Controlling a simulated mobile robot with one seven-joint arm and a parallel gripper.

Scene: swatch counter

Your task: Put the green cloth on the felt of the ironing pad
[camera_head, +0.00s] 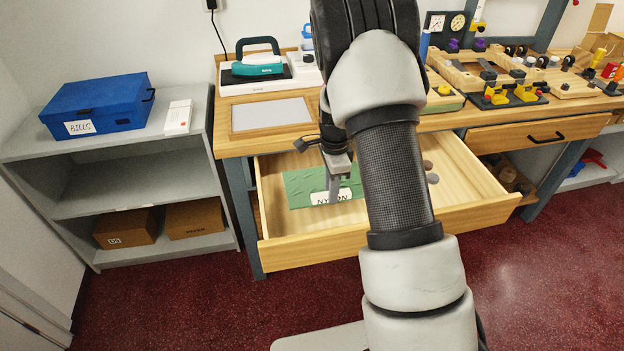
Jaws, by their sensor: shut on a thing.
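The green cloth (305,187) lies in the open wooden drawer (290,250), on its left side, with a white label reading something like "NYLON" on its front edge. My gripper (338,192) points down into the drawer and is shut on the cloth near that label; its fingertips are partly hidden. My arm covers the cloth's right part. The ironing pad (271,115), a grey felt panel with a pale wooden border, lies flat on the counter behind the drawer, left of my arm. Its felt looks bare.
A teal iron (258,69) stands on its base behind the pad. Small round things (432,178) lie in the drawer's right part. A blue box (100,103) sits on the grey shelf at left. Wooden fixtures with yellow clamps (497,95) crowd the counter's right.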

